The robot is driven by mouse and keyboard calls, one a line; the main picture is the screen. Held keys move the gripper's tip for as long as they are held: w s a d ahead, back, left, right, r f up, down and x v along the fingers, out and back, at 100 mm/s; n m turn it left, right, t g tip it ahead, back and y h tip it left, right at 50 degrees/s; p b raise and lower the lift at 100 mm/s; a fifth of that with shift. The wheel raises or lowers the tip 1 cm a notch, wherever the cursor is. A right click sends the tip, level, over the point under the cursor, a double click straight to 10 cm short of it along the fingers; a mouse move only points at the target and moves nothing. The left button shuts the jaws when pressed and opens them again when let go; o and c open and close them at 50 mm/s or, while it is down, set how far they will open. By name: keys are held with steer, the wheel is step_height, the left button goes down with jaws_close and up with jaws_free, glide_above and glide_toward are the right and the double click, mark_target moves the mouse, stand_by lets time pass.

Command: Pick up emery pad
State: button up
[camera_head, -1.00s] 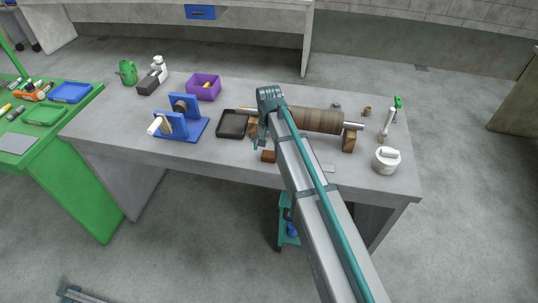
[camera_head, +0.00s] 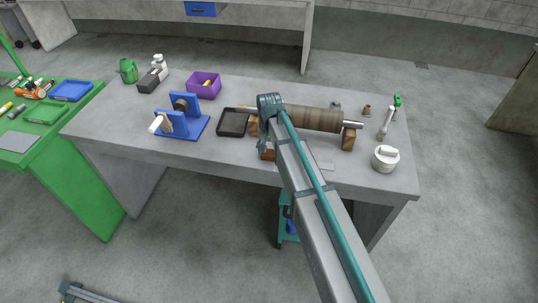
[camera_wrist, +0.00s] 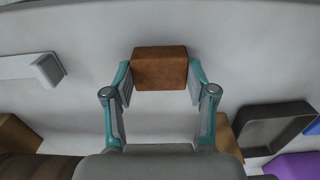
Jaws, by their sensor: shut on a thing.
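The emery pad, seemingly the reddish-brown block (camera_wrist: 160,68), lies between my gripper's fingertips (camera_wrist: 160,80) in the wrist view. A teal finger presses each of its sides, so my gripper is shut on it. In the head view the pad (camera_head: 267,154) is at the front of the grey bench, partly hidden by my gripper (camera_head: 263,146) and arm. It appears to be at or very near the bench top; I cannot tell if it is clear of it.
A brown roller (camera_head: 310,118) rests on wooden blocks (camera_head: 348,139) just behind. A black tray (camera_head: 233,123) and blue stand (camera_head: 184,121) are to the left. A thin grey plate (camera_head: 327,166) and white round container (camera_head: 385,159) are to the right. The bench (camera_head: 230,160) is clear at front left.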

steer(key=shift+r, duration=0.1)
steer(key=shift+r, duration=0.35)
step_height(320, 180, up, 2)
steer(key=shift+b, duration=0.5)
steer(key=s+d+r+b, duration=0.3)
steer(key=s+r+b, duration=0.1)
steer(key=s+r, duration=0.6)
steer(key=s, duration=0.3)
steer(key=shift+s, duration=0.35)
